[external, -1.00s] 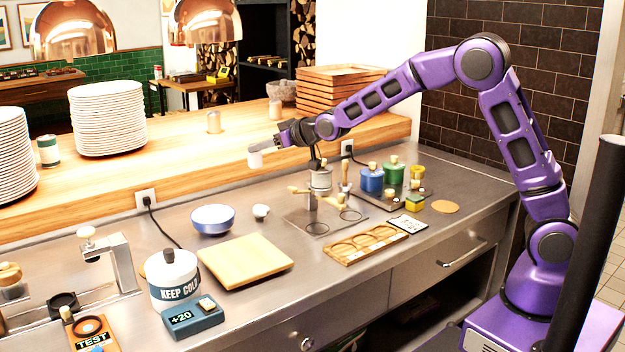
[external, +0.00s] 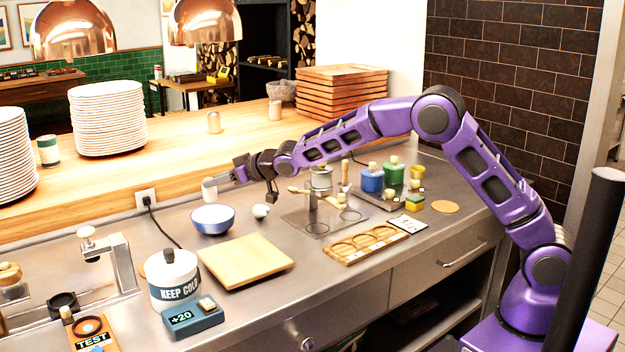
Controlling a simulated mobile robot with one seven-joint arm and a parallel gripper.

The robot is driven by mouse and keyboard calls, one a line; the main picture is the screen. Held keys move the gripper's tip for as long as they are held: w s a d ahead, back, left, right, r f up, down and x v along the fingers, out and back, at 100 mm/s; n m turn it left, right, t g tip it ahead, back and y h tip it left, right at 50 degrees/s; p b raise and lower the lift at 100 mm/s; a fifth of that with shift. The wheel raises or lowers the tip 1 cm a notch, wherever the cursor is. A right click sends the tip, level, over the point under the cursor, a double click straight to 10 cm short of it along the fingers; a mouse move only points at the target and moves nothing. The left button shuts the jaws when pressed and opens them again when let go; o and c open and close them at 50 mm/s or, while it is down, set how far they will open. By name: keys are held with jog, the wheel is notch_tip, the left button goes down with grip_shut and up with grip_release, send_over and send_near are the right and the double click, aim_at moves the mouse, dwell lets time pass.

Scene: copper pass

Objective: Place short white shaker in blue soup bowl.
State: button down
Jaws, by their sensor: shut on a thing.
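The short white shaker (external: 209,188) is in my gripper (external: 222,180), at the tips of its fingers. My gripper is shut on it. The shaker appears close above the back rim of the blue soup bowl (external: 213,220) in this view; I cannot tell the exact gap or whether they touch. The bowl is white inside and blue outside, and stands upright on the steel counter below the wooden ledge. No shaker shows lying inside the bowl.
A small white round thing (external: 261,211) stands right of the bowl. A wooden board (external: 245,262) lies in front. The wooden ledge (external: 110,212) rises behind, with an outlet and black cord (external: 160,228) to the left. A metal stand (external: 320,205) is to the right.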

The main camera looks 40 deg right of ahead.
jog(key=shift+f+b, duration=1.45)
jog(key=shift+f, duration=1.55)
jog(key=shift+c, duration=2)
grip_release()
notch_tip(320, 180, up, 7)
jog(key=p, duration=0.4)
